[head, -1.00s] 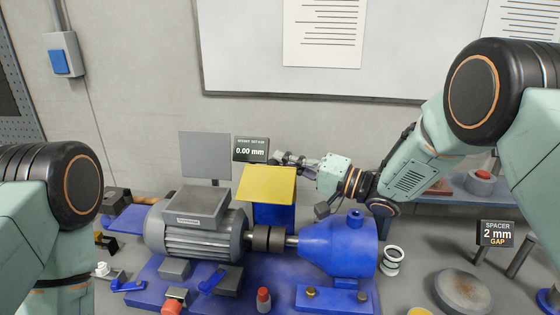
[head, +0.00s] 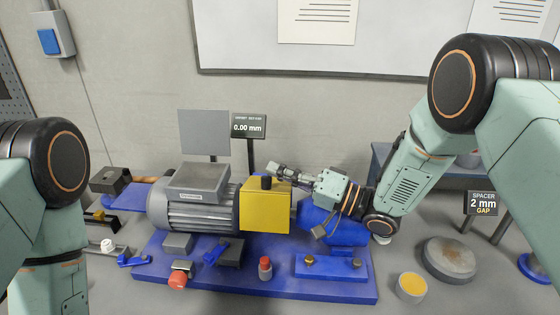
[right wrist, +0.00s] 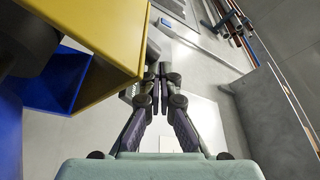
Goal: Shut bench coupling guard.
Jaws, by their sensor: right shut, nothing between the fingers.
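The yellow coupling guard (head: 265,212) sits down over the shaft between the grey motor (head: 190,215) and the blue pump housing (head: 342,230), and it hides the coupling. A dark knob shows on its top. My right gripper (head: 279,169) is shut and empty, just above the guard's top back edge. In the right wrist view, the shut fingers (right wrist: 163,75) are close beside the yellow guard (right wrist: 105,35), with blue sheet (right wrist: 62,80) below it. I cannot tell whether they touch it. My left gripper is out of view; only its arm shows at left.
The blue base plate (head: 210,277) carries a small red-topped bottle (head: 265,268) and small blocks. A 0.00 mm display (head: 249,126) and a grey panel (head: 204,132) stand behind. A round disc (head: 449,258) and a yellow-topped cup (head: 411,287) stand at right.

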